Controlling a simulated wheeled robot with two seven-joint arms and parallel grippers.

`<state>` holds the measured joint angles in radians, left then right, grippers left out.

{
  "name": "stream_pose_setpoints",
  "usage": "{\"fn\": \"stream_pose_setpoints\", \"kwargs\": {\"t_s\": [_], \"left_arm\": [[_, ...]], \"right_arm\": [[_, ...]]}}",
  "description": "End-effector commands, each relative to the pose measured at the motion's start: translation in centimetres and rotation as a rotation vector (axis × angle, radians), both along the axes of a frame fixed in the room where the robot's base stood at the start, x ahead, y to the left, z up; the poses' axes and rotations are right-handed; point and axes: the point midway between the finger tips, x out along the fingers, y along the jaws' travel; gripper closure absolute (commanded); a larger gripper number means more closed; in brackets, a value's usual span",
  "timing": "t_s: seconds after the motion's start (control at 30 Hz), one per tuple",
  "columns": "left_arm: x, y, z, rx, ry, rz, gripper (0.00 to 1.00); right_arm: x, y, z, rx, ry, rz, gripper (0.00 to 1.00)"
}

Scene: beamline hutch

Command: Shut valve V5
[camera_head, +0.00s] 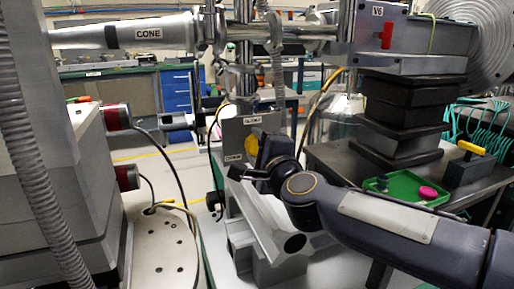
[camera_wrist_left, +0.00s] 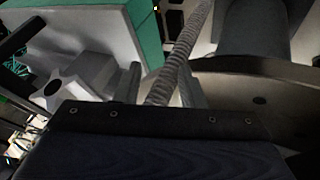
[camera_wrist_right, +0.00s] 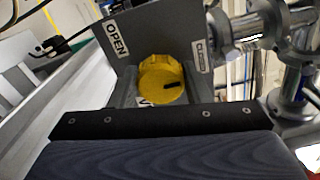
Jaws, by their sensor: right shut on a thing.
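The yellow valve knob (camera_head: 252,144) sits on a grey plate (camera_head: 232,131) at the middle of the head view. In the right wrist view the knob (camera_wrist_right: 162,80) has a black mark pointing right. An OPEN label (camera_wrist_right: 117,40) is at its upper left and a CLOSED label (camera_wrist_right: 202,57) at its upper right. A label starting with V is mostly hidden below the knob. My right gripper (camera_head: 262,149) is shut on the knob, one finger on each side. My left gripper (camera_wrist_left: 160,88) is open, fingers apart; it is outside the head view.
A box marked V6 (camera_head: 378,12) with a red handle stands upper right. A green tray (camera_head: 405,187) with a pink item lies on the dark table at right. A ribbed hose (camera_wrist_left: 183,50) passes beyond my left fingers. Beam pipes cross above the knob.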

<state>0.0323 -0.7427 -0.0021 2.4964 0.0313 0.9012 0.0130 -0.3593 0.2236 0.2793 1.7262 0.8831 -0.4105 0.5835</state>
Motion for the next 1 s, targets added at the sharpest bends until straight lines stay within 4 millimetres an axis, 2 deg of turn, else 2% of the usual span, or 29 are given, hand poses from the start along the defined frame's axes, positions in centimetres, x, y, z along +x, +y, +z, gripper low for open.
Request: {"fn": "stream_pose_setpoints", "kwargs": {"t_s": [0.17,0.2,0.33,0.67,1.0], "left_arm": [[0.0,0.0,0.0,0.000,0.000,0.000,0.64],[0.0,0.0,0.0,0.000,0.000,0.000,0.64],[0.0,0.0,0.0,0.000,0.000,0.000,0.64],[0.0,0.0,0.0,0.000,0.000,0.000,0.64],[0.0,0.0,0.6,0.000,0.000,0.000,0.64]], "right_arm": [[0.0,0.0,-0.1,0.001,0.003,0.001,0.79],[0.0,0.0,-0.1,0.001,0.003,0.001,0.53],[0.0,0.0,-0.1,0.001,0.003,0.000,0.35],[-0.3,-0.1,0.0,0.000,0.000,0.000,0.35],[-5.3,-1.9,0.1,0.000,-0.001,0.000,0.35]]}}
